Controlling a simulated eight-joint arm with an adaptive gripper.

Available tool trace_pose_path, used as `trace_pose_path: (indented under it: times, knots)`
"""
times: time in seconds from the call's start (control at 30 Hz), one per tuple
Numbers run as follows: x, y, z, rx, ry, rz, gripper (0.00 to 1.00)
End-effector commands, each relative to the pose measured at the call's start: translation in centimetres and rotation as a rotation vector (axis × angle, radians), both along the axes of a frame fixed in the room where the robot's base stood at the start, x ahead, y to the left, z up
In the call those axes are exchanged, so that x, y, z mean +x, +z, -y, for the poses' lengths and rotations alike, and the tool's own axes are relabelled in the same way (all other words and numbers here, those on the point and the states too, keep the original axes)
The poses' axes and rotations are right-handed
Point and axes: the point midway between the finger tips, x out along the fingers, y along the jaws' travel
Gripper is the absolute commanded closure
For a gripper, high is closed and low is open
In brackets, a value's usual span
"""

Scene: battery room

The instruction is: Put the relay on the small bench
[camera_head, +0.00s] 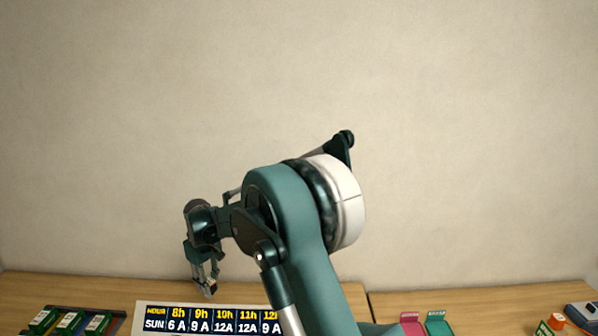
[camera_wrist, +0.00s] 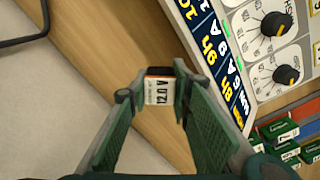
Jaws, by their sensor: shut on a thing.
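My gripper (camera_head: 206,288) hangs at the left of the head view, over the back part of the wooden table. In the head view the relay is tiny and mostly hidden by the fingers. The wooden surface (camera_head: 60,287) has a seam near the middle, with another surface (camera_head: 450,303) to its right. I cannot tell which is the small bench.
A panel with an hour chart (camera_head: 215,318) stands below my gripper; its knobs (camera_wrist: 276,24) show in the wrist view. Several green blocks (camera_head: 70,321) lie at lower left. Pink (camera_head: 412,322) and teal (camera_head: 437,322) items and an orange-topped item (camera_head: 556,321) are at right.

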Motion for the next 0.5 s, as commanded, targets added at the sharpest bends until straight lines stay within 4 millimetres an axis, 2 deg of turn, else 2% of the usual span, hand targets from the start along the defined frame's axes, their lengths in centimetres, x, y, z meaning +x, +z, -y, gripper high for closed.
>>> trace_pose_path:
  times: [0.03, 0.2, 0.5]
  knots:
    - [0.5, -0.4, 1.7, 0.0, -0.026, 0.0, 0.93]
    - [2.0, -1.5, 7.1, 0.0, -0.12, 0.0, 0.93]
    - [3.5, -3.6, 17.2, 0.0, -0.292, 0.0, 0.93]
